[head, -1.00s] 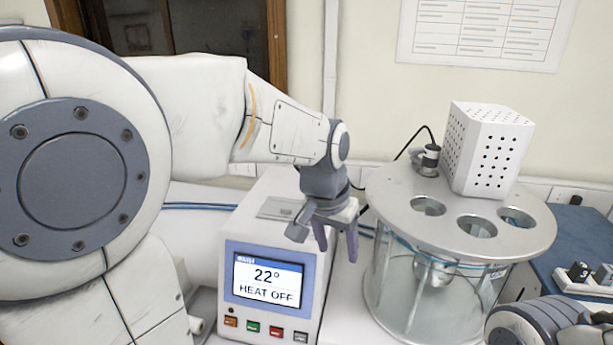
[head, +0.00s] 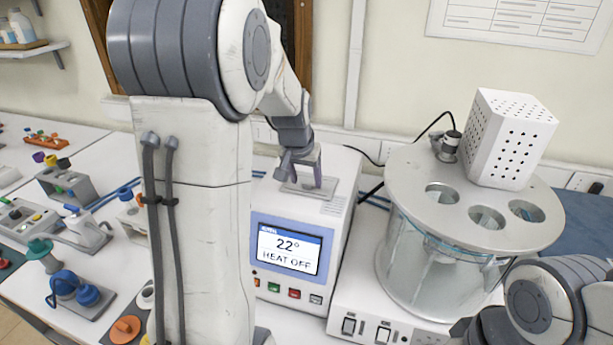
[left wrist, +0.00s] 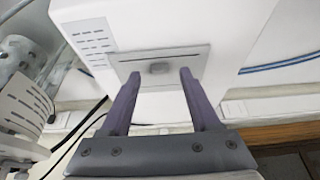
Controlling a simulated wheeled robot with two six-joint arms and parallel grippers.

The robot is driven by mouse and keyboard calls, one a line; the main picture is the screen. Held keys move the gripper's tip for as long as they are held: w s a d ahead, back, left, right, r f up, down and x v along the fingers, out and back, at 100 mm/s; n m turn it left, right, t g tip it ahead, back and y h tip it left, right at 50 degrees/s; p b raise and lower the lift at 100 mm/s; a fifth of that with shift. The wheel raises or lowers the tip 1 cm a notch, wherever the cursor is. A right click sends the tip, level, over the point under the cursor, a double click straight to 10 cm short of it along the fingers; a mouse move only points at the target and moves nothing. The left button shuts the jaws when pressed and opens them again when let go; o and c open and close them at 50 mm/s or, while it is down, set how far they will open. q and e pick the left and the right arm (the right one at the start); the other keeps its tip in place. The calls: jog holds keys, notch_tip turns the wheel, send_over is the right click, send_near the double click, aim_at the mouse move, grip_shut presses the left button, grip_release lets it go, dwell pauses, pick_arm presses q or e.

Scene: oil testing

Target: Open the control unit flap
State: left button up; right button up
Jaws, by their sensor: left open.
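The white control unit (head: 340,205) stands on the bench, its screen reading 22° and HEAT OFF. Its flap (head: 328,190) is a grey plate on the top face, lying flat and shut. In the left wrist view the flap (left wrist: 185,56) has a small raised grip (left wrist: 160,68) near its middle. My left gripper (head: 305,182) is above the flap, pointing down, and hides part of it. In the left wrist view its two purple fingers (left wrist: 160,75) are apart, on either side of the grip, with nothing held. I cannot tell whether they touch the flap.
A glass bath with a round metal lid (head: 405,185) and a white perforated box (head: 510,135) stand right of the unit. Several coloured fittings and small devices (head: 68,185) cover the left bench. My right arm shows at the lower right.

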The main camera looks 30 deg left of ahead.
pick_arm(q)
jog(key=shift+w+f, duration=0.2)
jog(key=shift+f, duration=0.35)
grip_shut()
dwell(1.1)
